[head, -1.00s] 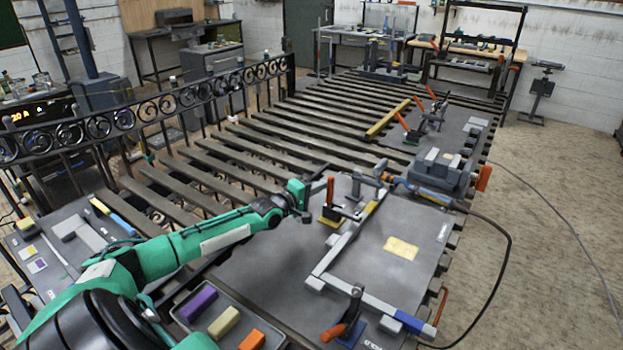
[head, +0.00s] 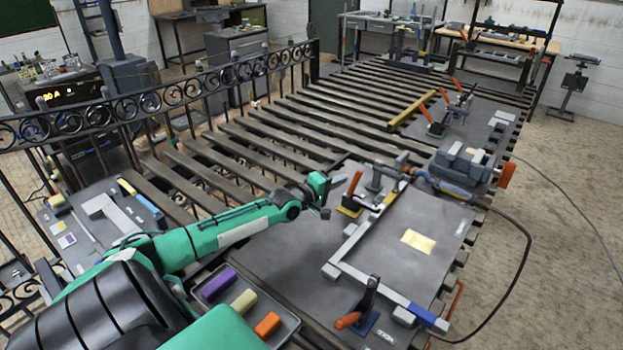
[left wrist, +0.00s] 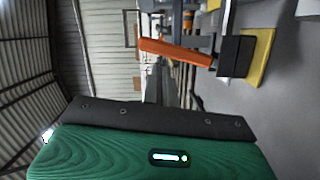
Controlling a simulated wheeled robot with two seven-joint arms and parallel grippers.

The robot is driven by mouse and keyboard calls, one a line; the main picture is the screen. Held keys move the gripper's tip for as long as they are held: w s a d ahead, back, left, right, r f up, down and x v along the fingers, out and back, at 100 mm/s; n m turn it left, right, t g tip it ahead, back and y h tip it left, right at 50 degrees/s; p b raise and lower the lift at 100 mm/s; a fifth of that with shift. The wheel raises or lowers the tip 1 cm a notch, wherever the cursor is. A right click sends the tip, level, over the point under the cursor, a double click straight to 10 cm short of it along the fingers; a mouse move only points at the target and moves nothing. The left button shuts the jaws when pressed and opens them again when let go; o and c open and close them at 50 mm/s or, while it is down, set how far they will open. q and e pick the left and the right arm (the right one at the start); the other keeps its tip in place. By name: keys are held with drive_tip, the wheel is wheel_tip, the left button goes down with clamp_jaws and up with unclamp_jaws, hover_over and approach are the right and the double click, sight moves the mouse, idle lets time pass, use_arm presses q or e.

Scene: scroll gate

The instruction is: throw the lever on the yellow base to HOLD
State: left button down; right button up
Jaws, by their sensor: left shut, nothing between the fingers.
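The lever's orange handle (head: 354,183) rises from a small yellow base (head: 349,211) on the grey plate and leans to the right at its top. In the left wrist view the orange handle (left wrist: 175,52), a dark block and the yellow base (left wrist: 260,57) show at the upper right. My left gripper (head: 335,184) is shut and empty, just left of the handle. I cannot tell whether it touches the handle. The HOLD mark for this lever is not legible. My right gripper is out of view.
A grey angled frame (head: 347,270) lies right of and below the lever. A yellow sheet (head: 418,241) lies on the plate. A tray of coloured blocks (head: 292,327) sits near my left arm.

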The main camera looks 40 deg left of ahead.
use_arm(q)
drive_tip(key=s+a+b, duration=0.1)
drive_tip(key=s, duration=1)
drive_tip(key=shift+s+a+r, duration=0.2)
drive_tip(key=shift+a+r, duration=0.05)
idle(0.5)
